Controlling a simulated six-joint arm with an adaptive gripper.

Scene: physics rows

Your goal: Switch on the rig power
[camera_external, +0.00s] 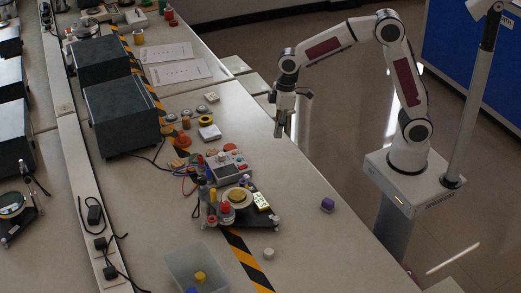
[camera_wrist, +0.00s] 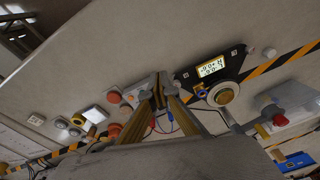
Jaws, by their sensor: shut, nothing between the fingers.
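The rig (camera_external: 240,205), a dark base with a round brass-coloured dial, a small lit display and red and yellow knobs, stands mid-bench. In the wrist view its lit display (camera_wrist: 212,69) and round dial (camera_wrist: 223,94) show right of the fingers. A grey control box (camera_external: 228,166) with a red button and a small screen sits behind the rig; the fingers partly cover that area in the wrist view. I cannot make out a power switch or its position. My gripper (camera_external: 280,133) is shut and empty, raised near the bench's right edge, apart from the rig and box. Its fingers converge in the wrist view (camera_wrist: 160,92).
A clear bin (camera_external: 178,263) holds yellow and blue pieces. A purple block (camera_external: 327,205) and a pale knob (camera_external: 268,253) lie on the bench. Dark boxes (camera_external: 124,118), cables and small parts fill the left. Bench between gripper and purple block is clear.

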